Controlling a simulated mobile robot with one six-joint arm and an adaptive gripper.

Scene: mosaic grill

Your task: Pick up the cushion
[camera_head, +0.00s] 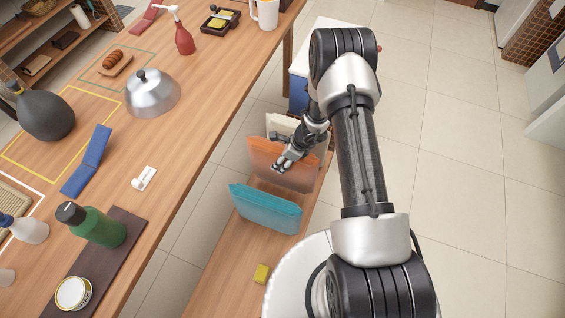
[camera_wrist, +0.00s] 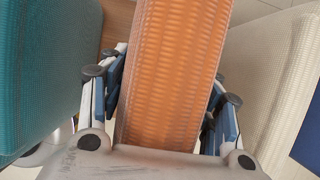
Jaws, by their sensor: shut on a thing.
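An orange cushion (camera_head: 268,160) stands upright on a wooden bench beside the long table. My gripper (camera_head: 290,158) is over its upper edge. In the wrist view the orange cushion (camera_wrist: 170,75) fills the space between my two fingers (camera_wrist: 165,110), one on each side, and the gripper is shut on it. A teal cushion (camera_head: 265,209) stands in front of it, also at the left of the wrist view (camera_wrist: 45,70). A cream cushion (camera_head: 284,127) stands behind it, at the right of the wrist view (camera_wrist: 280,75). The orange cushion's lower part is hidden in the wrist view.
The bench (camera_head: 222,257) carries a small yellow block (camera_head: 262,273) near its front. The long wooden table (camera_head: 180,170) on the left holds a metal dome (camera_head: 153,95), a green bottle (camera_head: 97,227) and other items. Tiled floor (camera_head: 465,160) on the right is clear.

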